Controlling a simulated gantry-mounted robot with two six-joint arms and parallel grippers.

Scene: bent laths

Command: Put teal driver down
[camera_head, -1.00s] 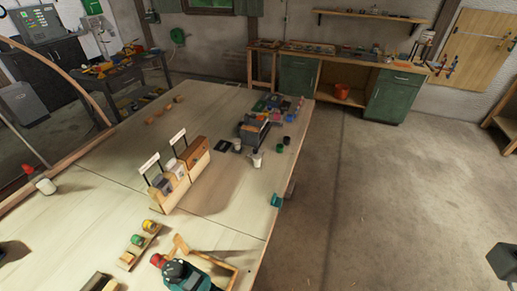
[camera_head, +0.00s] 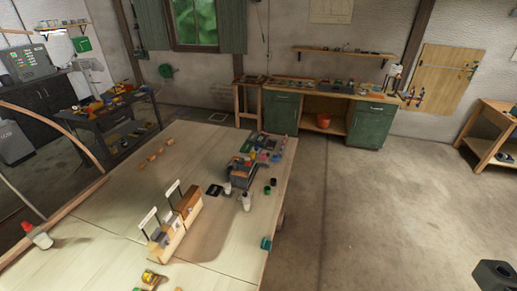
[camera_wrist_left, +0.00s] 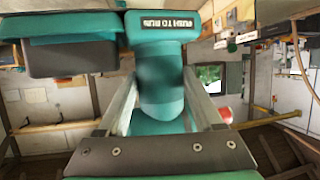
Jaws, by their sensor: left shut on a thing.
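My left gripper (camera_wrist_left: 160,85) is shut on the grip, one pale finger on each side. The driver and my left gripper are out of the head view. My right gripper is not clearly in view.
A teal piece (camera_head: 266,243) is at the table's right edge. The tabletop left of the caddy is largely clear.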

